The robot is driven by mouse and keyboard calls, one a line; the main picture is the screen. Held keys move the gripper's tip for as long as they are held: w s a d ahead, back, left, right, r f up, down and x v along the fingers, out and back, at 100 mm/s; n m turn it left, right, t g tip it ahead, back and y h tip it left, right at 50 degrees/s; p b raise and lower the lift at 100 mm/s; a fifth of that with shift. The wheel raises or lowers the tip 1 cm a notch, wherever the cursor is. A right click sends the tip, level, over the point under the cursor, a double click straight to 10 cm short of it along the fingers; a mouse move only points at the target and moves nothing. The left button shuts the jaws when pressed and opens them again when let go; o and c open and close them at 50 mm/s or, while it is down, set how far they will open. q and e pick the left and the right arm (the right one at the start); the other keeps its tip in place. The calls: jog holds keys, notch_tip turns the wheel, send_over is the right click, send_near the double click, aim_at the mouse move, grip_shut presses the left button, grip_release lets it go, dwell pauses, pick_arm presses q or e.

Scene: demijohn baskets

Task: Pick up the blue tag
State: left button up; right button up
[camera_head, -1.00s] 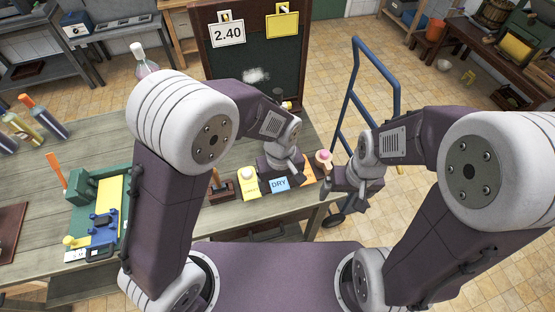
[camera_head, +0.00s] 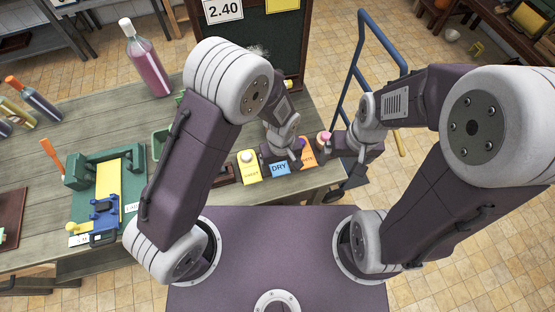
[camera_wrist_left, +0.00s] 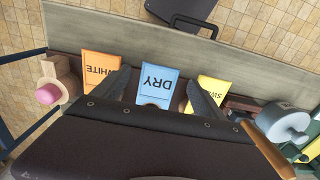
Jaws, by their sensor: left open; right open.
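The blue tag (camera_head: 279,168), marked DRY, lies near the front edge of the workbench, between a yellow tag (camera_head: 249,171) and an orange tag (camera_head: 308,155). My left gripper (camera_head: 281,156) is just behind and above it, open and empty. In the left wrist view the blue tag (camera_wrist_left: 158,80) shows between the two dark fingers (camera_wrist_left: 162,92), with the orange WHITE tag (camera_wrist_left: 101,73) and the yellow tag (camera_wrist_left: 208,92) outside them. Contact cannot be told. My right gripper (camera_head: 345,150) is open, right of the tags at the bench end, partly hidden by its wrist.
A pink-topped wooden piece (camera_head: 325,138) stands beside the orange tag, close to my right gripper. A pink bottle (camera_head: 146,62) stands at the back left of the bench (camera_head: 110,125). A green jig (camera_head: 105,185) is at left. A blue hand truck (camera_head: 385,50) stands behind right.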

pick_arm(q)
jog(key=shift+s+f, duration=0.15)
jog(key=shift+f, duration=0.5)
jog(key=shift+w, duration=0.2)
jog(key=shift+s+f, duration=0.1)
jog(key=shift+f, duration=0.1)
jog(key=shift+f, duration=0.1)
jog(key=c, duration=1.4)
